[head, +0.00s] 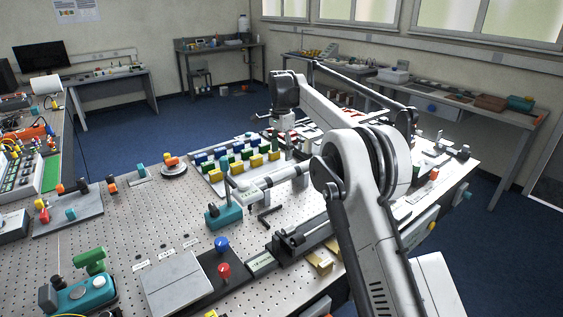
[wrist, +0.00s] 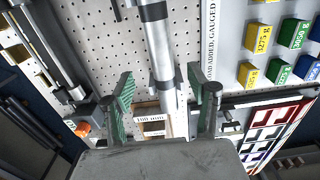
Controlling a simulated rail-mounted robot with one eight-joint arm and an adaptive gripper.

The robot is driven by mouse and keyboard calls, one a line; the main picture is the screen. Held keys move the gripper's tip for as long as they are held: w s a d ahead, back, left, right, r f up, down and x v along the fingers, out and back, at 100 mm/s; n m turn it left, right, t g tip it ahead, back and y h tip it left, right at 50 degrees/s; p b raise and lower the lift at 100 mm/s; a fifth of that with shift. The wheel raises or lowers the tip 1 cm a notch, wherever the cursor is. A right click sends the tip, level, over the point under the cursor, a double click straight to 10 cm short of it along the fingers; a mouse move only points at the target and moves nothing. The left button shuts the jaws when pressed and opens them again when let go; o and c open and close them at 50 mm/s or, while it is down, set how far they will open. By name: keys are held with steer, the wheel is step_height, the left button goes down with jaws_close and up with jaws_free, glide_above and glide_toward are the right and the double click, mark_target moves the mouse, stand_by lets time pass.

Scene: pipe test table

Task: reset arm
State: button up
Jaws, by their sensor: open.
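My gripper (wrist: 160,98) is open, with its two green-padded fingers spread apart in the wrist view. A grey-white pipe with dark bands (wrist: 160,50) runs down the picture between the fingers. I cannot tell how far below the fingers it lies, and neither pad visibly touches it. In the head view the pipe (head: 270,186) lies across the perforated table, its left end near a teal block (head: 223,216). My arm reaches over the table from the right front, and the fingers are hard to make out there.
A tray of yellow, green and blue weight blocks (head: 238,158) stands behind the pipe; the blocks (wrist: 262,38) also show at right in the wrist view. A dark rail fixture (head: 300,236) lies in front. Red and blue knobs (head: 223,258) stand near the front edge.

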steer(key=shift+r, duration=0.5)
